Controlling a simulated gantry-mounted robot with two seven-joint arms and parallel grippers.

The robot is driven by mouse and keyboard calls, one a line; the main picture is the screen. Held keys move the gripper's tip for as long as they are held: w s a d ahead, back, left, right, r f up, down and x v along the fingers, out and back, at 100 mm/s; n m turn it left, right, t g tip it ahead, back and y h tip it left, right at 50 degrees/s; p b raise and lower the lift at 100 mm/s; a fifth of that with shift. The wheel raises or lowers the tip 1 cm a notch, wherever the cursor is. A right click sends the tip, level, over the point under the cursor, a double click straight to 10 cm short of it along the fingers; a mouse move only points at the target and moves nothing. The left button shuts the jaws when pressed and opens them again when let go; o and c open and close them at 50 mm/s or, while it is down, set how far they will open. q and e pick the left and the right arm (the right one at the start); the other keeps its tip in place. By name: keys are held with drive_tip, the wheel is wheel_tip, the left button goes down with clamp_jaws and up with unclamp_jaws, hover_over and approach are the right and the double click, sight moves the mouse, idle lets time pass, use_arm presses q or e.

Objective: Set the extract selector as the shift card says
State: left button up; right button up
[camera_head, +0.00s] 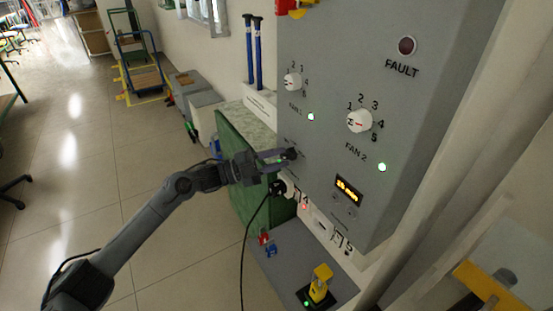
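A grey control panel (330,65) fills the upper right. It carries a white selector knob (293,82) with numbers around it above the FAN 1 label, and a larger white knob (359,120) marked 1 to 5 above FAN 2. The FAN 2 knob has a red pointer mark. My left gripper (286,156) is at the panel's lower left, its fingertips at or close to the panel face. A dark round part shows at the tips; the gripper hides what lies behind. Its opening is unclear. No label reading extract and no readable shift card show. My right gripper is out of view.
A cable hangs from a plug (283,187) below my gripper. A yellow device (320,283) stands on a grey surface below. Open floor lies left.

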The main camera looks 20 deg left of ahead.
use_arm(q)
drive_tip(key=shift+o, duration=0.8)
drive_tip(key=shift+a, duration=0.1)
drive_tip(key=p+v, duration=0.1)
drive_tip(key=v, duration=0.9)
drive_tip(key=shift+s+a, duration=0.25)
drive_tip(key=shift+f, duration=0.15)
